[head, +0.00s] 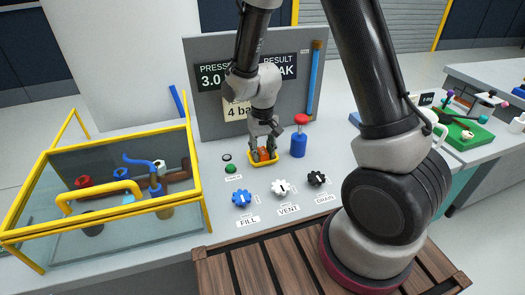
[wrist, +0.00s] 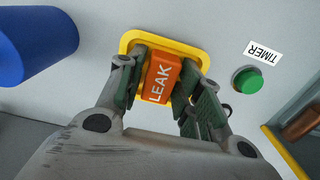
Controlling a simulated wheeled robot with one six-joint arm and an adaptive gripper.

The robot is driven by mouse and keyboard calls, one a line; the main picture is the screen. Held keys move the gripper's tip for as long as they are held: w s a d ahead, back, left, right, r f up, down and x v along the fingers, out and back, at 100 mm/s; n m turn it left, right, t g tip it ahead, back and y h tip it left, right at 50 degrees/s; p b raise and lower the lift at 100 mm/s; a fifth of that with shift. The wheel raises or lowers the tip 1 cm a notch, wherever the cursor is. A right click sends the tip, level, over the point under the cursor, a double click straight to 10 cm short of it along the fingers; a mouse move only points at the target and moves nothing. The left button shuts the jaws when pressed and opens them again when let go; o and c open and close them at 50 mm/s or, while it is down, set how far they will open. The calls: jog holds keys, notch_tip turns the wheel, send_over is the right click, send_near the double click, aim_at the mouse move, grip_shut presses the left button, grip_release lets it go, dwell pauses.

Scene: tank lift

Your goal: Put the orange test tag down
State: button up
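The orange test tag (wrist: 160,80), marked LEAK, is at a small yellow-rimmed tray (wrist: 128,40) on the bench. In the head view the tag (head: 263,155) shows low between my fingertips, over the yellow tray (head: 252,163). My gripper (head: 263,150) points down with one finger on each side of the tag. In the wrist view my gripper (wrist: 162,85) has its green pads close against the tag's sides, and it looks shut on it. The tag's underside is hidden, so I cannot tell whether it rests on the tray floor.
A blue cylinder with a red top (head: 299,140) stands close right of the tray. A green timer button (head: 231,169) is to the left. Blue (head: 242,198), white (head: 280,187) and black (head: 316,178) knobs are in front. A yellow-framed tank (head: 110,190) stands at left; a display panel (head: 210,115) stands behind.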

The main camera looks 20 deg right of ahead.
aim_at(262, 151)
notch_tip(262, 151, up, 11)
jog(key=s+d+r+t, duration=0.1)
jog(key=s+d+r, duration=0.25)
jog(key=r, duration=0.25)
jog(key=s+d+r+t, duration=0.1)
jog(key=s+d+r, duration=0.25)
jog(key=r, duration=0.25)
jog(key=s+d+r+t, duration=0.1)
jog(key=s+d+r, duration=0.1)
jog(key=s+d, duration=0.2)
jog(key=s+d+r+t, duration=0.1)
jog(key=s+d+r, duration=0.2)
jog(key=s, duration=0.6)
jog(key=shift+d+r, duration=0.3)
jog(key=shift+d, duration=0.15)
dwell(0.8)
